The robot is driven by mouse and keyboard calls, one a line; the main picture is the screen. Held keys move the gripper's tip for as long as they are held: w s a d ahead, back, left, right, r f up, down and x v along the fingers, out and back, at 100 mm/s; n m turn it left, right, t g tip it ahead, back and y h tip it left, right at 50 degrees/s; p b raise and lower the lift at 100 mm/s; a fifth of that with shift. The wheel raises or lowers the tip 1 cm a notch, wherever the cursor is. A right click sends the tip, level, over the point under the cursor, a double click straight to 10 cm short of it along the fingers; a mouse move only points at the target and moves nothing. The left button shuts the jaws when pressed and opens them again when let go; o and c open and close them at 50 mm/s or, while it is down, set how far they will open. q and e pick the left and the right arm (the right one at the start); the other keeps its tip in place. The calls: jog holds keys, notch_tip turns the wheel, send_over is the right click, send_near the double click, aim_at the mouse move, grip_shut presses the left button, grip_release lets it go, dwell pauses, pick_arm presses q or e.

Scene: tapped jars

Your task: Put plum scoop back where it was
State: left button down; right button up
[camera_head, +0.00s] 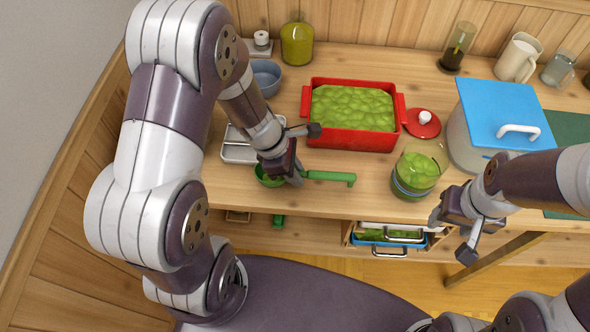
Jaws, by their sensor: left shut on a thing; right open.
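A green scoop has its round bowl (268,178) at the front edge of the counter, on the left, and its straight handle (332,177) points right. My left gripper (299,175) is shut on this scoop near where handle and bowl meet, and hides that part. I cannot tell whether the scoop touches the counter. No plum-coloured scoop shows. A clear jar (410,193) with green contents and a blue band stands right of the handle. A red lid (422,124) with a white knob lies behind it. My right gripper (453,236) is open and empty, in front of the counter edge.
A red dish (350,138) full of green lumps stands behind the scoop. A metal tray (238,153) and a blue bowl (267,76) are at left. A large pot (459,140) under a blue lid (500,108) stands at right. A blue tray (377,238) sits below the counter.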

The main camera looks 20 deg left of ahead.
pick_arm(q)
jog(key=shift+f+b, duration=0.35)
jog(key=shift+f, duration=0.15)
jog(key=c, duration=1)
grip_release()
jog(key=shift+r, duration=0.1)
jog(key=p+v, duration=0.4)
jog(key=v, duration=0.7)
jog(key=shift+a+r, duration=0.15)
jog(key=shift+r, duration=0.25)
jog(key=shift+a+r, duration=0.2)
jog(key=shift+r, duration=0.2)
